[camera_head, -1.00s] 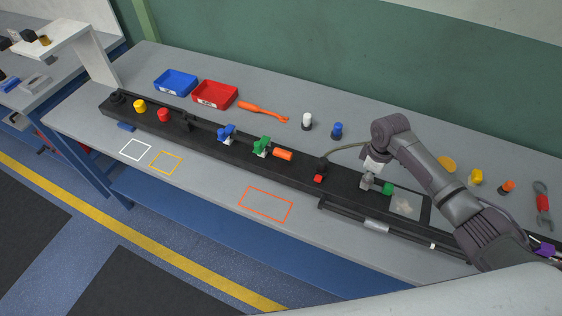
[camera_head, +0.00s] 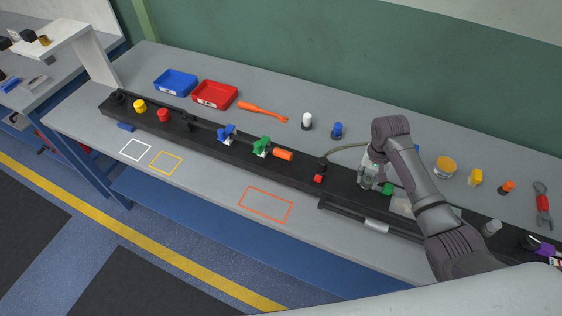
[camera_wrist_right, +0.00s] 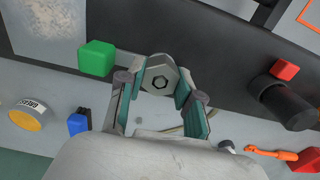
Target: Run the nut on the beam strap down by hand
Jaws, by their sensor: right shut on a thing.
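The black beam (camera_head: 300,176) lies along the grey bench. In the right wrist view, a grey nut-like piece (camera_wrist_right: 160,77) with a dark hexagonal mark sits at the beam's edge. My right gripper (camera_wrist_right: 161,84) has its green-lined fingers on either side of this piece and is shut on it. In the head view my right gripper (camera_head: 368,184) is low over the beam, and it and my arm hide most of the nut. The strap cannot be told apart from the nut. My left gripper is in neither view.
A green block (camera_head: 388,189) is close beside my right gripper, and a red block (camera_head: 319,178) lies to its left. A yellow-lidded jar (camera_head: 444,168) and blue (camera_head: 175,82) and red (camera_head: 214,94) bins stand behind. The orange-outlined area (camera_head: 265,204) is clear.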

